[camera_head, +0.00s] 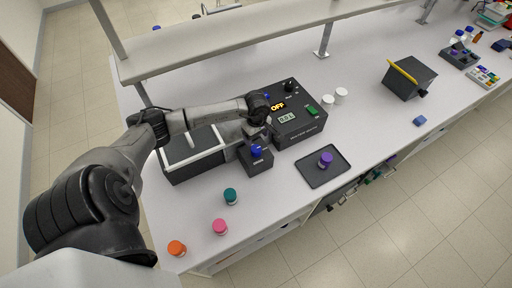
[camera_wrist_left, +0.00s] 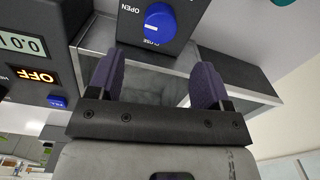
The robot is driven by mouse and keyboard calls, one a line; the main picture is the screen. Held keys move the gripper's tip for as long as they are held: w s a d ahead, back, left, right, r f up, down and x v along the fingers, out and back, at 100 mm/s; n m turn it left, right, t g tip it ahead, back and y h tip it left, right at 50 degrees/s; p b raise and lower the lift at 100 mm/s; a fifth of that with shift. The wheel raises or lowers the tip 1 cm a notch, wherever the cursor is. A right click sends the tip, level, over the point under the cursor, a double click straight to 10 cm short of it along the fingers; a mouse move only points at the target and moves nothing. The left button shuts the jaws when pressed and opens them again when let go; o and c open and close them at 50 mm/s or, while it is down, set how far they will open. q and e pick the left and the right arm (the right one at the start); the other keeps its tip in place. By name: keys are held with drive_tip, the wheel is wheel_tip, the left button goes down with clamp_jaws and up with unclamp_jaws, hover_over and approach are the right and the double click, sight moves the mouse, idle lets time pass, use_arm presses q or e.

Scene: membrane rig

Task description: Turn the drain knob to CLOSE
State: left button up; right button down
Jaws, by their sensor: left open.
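The drain knob (camera_head: 256,151) is blue and sits on a small dark box (camera_head: 254,166) on the bench. In the left wrist view the knob (camera_wrist_left: 160,22) is at the top, with OPEN printed on one side and CLOSE near its lower edge. A short white mark lies on the left part of the knob; its exact setting is hard to tell. My left gripper (camera_wrist_left: 158,80) is open, its two purple-grey fingers apart with nothing between them. The knob lies beyond the fingertips, apart from them. In the head view my left gripper (camera_head: 252,132) is just behind the knob box, partly hidden by my arm.
A dark control unit (camera_head: 300,122) with an OFF display stands right beside the knob box. A dark-walled tank (camera_head: 192,160) is on the left. A tray (camera_head: 318,178) holds a purple-capped jar (camera_head: 325,160). Teal (camera_head: 230,195), pink and orange jars stand in front. A shelf (camera_head: 240,36) runs behind.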

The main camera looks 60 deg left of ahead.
sight(256, 148)
use_arm(q)
wheel_tip(256, 148, down, 9)
drive_tip(key=shift+r+p, duration=0.1)
drive_tip(key=shift+p, duration=0.5)
